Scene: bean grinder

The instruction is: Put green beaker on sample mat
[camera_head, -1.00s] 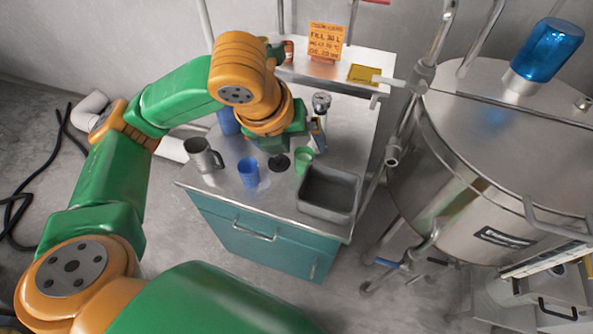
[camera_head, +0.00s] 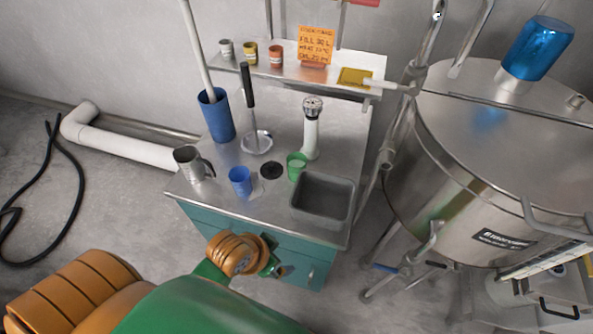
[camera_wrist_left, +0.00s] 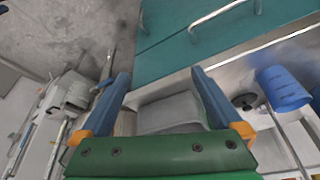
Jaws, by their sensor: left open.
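The green beaker (camera_head: 296,167) stands upright on the steel bench top, just behind the sink's left corner and beside a black disc. A flat yellow mat (camera_head: 357,77), which looks like the sample mat, lies on the raised back shelf at its right end, with nothing on it. My left gripper (camera_head: 277,268) is low at the front of the bench, apart from the beaker. In the left wrist view its two blue fingers (camera_wrist_left: 160,78) are spread, with no object gripped. The beaker cannot be made out there. My right gripper is out of view.
A blue cup (camera_head: 240,181), a metal jug (camera_head: 193,164) and the black disc (camera_head: 271,170) stand left of the beaker. A silver-topped white post (camera_head: 311,128) rises behind it. The sink (camera_head: 322,197) is to its right. A large steel tank (camera_head: 500,160) bounds the right.

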